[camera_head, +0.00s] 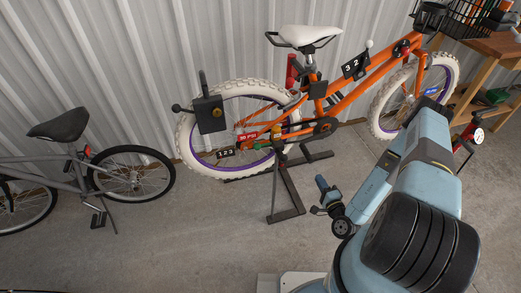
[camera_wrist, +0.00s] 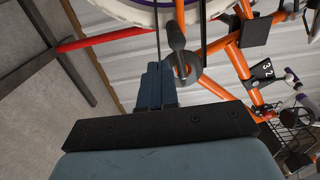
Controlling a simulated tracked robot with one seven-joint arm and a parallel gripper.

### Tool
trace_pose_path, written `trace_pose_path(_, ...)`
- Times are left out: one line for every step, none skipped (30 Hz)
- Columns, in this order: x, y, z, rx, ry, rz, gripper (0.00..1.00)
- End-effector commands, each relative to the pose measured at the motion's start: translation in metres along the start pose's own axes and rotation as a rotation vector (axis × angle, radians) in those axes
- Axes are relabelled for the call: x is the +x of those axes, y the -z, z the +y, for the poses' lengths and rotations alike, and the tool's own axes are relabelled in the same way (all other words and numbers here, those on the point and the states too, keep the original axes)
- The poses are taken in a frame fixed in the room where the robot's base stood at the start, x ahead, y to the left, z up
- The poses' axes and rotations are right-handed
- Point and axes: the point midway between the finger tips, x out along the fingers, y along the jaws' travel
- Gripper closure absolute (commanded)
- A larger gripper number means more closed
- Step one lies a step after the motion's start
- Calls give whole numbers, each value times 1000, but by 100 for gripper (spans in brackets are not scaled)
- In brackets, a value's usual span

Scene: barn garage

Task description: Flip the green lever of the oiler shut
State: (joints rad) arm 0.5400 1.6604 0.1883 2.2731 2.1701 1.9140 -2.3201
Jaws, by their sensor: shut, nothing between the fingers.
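The orange bike (camera_head: 340,100) with white tyres is held on a dark stand (camera_head: 287,195) by the wall. A small green piece (camera_head: 276,146), which looks like the oiler's lever, shows below a yellow part (camera_head: 276,131) near the rear wheel's hub and chain. It is too small to tell its position. My gripper (camera_head: 321,181) is shut and empty, in front of and below the crank, to the right of the green piece and apart from it. In the wrist view my gripper (camera_wrist: 152,70) has its blue fingers together. No green lever can be made out there.
A dark grey part with a ring (camera_wrist: 184,62) is close beside the fingers in the wrist view. The stand's legs spread over the floor. A grey bike (camera_head: 90,165) stands left. A wooden bench (camera_head: 495,45) is at right.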

Motion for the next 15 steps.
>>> trace_pose_path(3,1,-5,2,9,-11,100)
trace_pose_path(5,2,-8,4,16,-21,100)
trace_pose_path(9,2,-14,11,27,-39,100)
trace_pose_path(12,3,-21,17,39,-56,100)
trace_pose_path(16,3,-27,23,50,-76,100)
trace_pose_path(22,4,-38,34,67,-109,100)
trace_pose_path(26,4,-47,44,80,-136,100)
trace_pose_path(31,4,-56,52,93,-164,100)
trace_pose_path(36,3,-69,64,110,-206,100)
trace_pose_path(40,3,-79,73,122,-238,100)
trace_pose_path(44,2,-88,82,132,-270,100)
trace_pose_path(48,0,-101,93,143,-314,100)
trace_pose_path(51,-1,-111,100,152,-347,100)
trace_pose_path(54,-3,-120,107,159,-380,100)
trace_pose_path(57,-5,-132,115,165,-424,100)
